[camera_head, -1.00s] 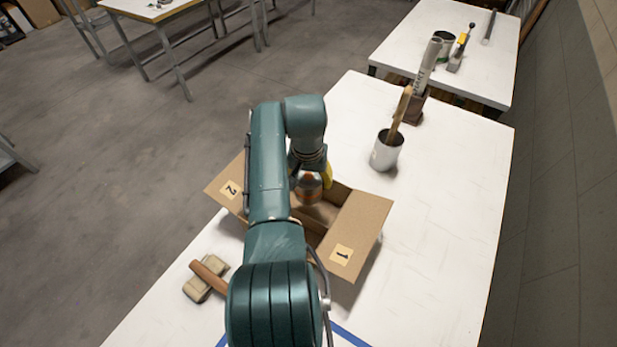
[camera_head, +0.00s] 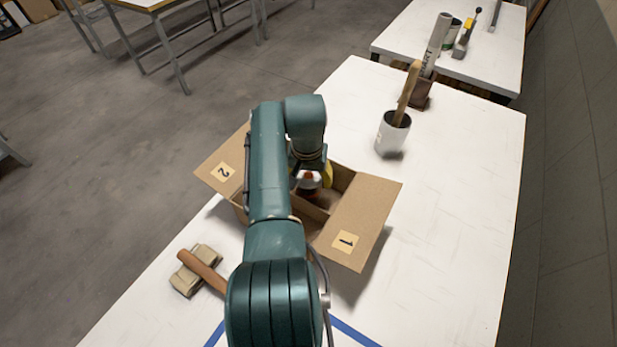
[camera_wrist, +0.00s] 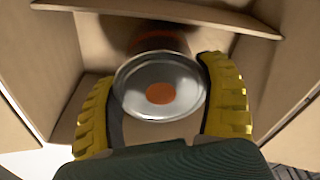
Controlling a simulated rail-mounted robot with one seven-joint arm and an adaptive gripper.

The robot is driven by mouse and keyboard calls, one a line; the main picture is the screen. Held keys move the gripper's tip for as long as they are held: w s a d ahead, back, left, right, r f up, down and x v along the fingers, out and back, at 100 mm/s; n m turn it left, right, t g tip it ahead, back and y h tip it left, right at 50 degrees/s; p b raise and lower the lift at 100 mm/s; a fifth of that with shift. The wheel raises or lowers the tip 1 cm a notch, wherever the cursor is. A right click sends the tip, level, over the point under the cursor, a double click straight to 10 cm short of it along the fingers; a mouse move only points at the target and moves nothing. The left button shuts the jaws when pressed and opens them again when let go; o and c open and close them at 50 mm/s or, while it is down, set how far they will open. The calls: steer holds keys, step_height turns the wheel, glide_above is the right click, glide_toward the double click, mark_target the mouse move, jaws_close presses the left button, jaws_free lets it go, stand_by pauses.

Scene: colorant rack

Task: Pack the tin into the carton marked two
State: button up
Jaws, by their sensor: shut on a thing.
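The tin has a silver lid with an orange spot (camera_wrist: 160,93) and an orange-brown body. My gripper (camera_head: 311,182) is shut on it, with a yellow finger on each side of the lid in the wrist view (camera_wrist: 164,100). The tin (camera_head: 309,180) is at the open cardboard carton, whose flap marked 2 (camera_head: 224,172) is at left and flap marked 1 (camera_head: 362,222) at right. A cardboard divider (camera_wrist: 200,17) runs beside the tin. My arm hides much of the carton. I cannot tell which compartment the tin is over, or whether it touches the floor.
A white pot with a wooden-handled tool (camera_head: 392,135) stands behind the carton, with a holder and rolled tube (camera_head: 430,60) beyond. The white tabletop (camera_head: 450,200) is clear at right.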

steer(key=shift+r, duration=0.1)
steer(key=o, duration=1.2)
steer(key=r, duration=0.8)
steer(key=s+r, duration=0.1)
steer(key=r, duration=0.3)
steer(key=shift+s+a, duration=0.1)
